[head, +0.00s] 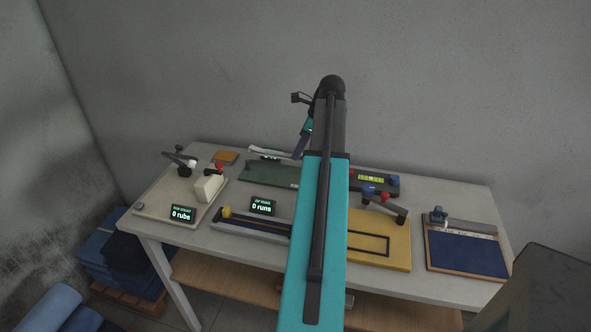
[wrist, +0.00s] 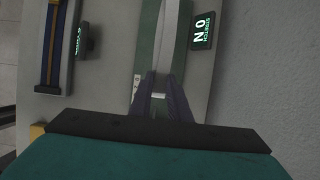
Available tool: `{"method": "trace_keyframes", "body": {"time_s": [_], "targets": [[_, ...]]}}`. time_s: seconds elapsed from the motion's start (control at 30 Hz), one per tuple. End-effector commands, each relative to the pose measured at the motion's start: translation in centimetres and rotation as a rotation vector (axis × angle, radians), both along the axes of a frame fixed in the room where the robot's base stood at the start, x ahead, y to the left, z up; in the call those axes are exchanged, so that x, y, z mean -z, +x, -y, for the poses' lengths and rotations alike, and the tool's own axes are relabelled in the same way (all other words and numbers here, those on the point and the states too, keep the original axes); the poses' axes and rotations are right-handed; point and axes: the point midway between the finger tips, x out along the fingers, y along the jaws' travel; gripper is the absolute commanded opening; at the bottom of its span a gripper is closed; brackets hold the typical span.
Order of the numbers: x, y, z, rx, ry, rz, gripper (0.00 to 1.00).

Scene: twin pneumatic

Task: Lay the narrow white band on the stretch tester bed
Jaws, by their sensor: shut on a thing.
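My gripper (wrist: 163,92) is shut on the narrow white band (wrist: 172,38), which runs away from the fingers toward the top of the wrist view. In the head view the band's pale strip (head: 266,152) shows left of the gripper, near the back edge of the green tester bed (head: 262,174). The bed also shows in the wrist view (wrist: 146,45), beneath and beside the band. A display reading "NO STRETCH" (wrist: 202,30) stands beside it. I cannot tell whether the band touches the bed. My arm hides the bed's right part in the head view.
In front of the bed is a long rig (head: 250,226) with a "0 runs" display (head: 263,206). A rub rig (head: 150,207) stands left, a yellow board (head: 392,252) and a blue board (head: 465,254) right. An orange block (head: 225,157) lies at the back left.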

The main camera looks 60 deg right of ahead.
Motion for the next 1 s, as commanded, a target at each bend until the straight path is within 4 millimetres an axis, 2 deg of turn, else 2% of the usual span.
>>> {"method": "trace_keyframes", "body": {"time_s": [0.2, 0.33, 0.8, 1.0], "targets": [[2.8, -0.1, -0.1, 0.0, 0.002, -0.001, 0.0], [3.8, -0.1, 0.0, 0.001, 0.0, 0.0, 0.0], [4.3, -0.1, 0.1, 0.001, -0.001, 0.0, 0.0], [5.7, -0.2, 0.0, 0.001, 0.002, -0.001, 0.0]]}}
